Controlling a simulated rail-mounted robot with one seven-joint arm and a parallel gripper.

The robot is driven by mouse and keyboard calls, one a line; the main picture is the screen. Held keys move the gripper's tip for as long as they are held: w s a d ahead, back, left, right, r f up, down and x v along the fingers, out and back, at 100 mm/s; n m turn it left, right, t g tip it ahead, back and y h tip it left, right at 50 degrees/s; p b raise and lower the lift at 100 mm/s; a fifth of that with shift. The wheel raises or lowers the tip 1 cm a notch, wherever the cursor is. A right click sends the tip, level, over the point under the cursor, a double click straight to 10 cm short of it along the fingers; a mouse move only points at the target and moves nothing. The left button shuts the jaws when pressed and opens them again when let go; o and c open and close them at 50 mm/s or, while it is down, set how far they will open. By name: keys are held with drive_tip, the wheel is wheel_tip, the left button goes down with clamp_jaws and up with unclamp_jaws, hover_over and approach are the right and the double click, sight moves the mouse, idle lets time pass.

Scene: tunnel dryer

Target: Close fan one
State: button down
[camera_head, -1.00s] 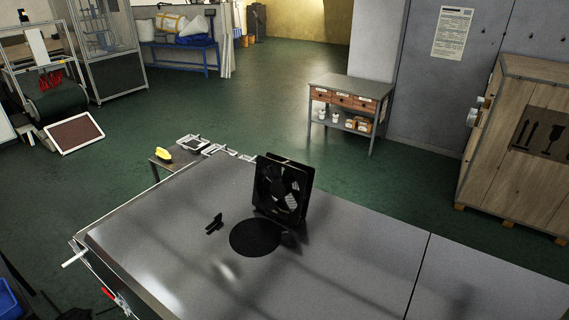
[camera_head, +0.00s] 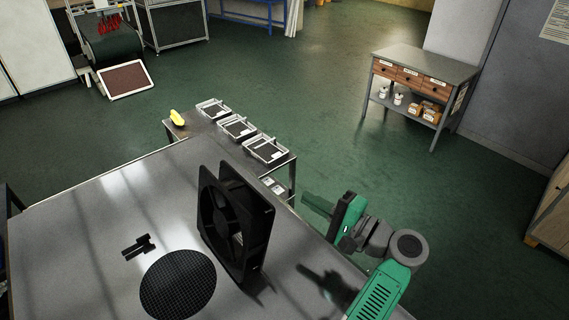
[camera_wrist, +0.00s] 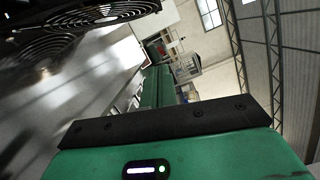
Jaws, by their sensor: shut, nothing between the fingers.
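The black fan (camera_head: 234,222) stands upright, swung open on its edge on the grey dryer top (camera_head: 95,218). A round black mesh opening (camera_head: 178,284) lies bare beside it on the left. A small black catch (camera_head: 139,246) sits on the top, behind and left of the opening. My gripper (camera_head: 315,204) is shut and empty, to the right of the fan and apart from it. In the wrist view the green fingers (camera_wrist: 152,88) show in the middle, and part of the fan (camera_wrist: 95,14) shows at the upper left.
A low side table (camera_head: 190,122) with several framed trays (camera_head: 266,150) and a yellow object (camera_head: 177,118) stands behind the dryer top. A drawer bench (camera_head: 424,62) stands at the back right. Green floor between them is clear.

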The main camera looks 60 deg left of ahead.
drive_tip(key=s+a+r+p, duration=0.1)
drive_tip(key=s+a+p, duration=0.4)
drive_tip(key=s+a, duration=0.3)
drive_tip(key=shift+s+a+g, duration=0.15)
drive_tip(key=shift+s+g, duration=0.15)
drive_tip(key=shift+s, duration=0.05)
drive_tip(key=shift+r, duration=0.2)
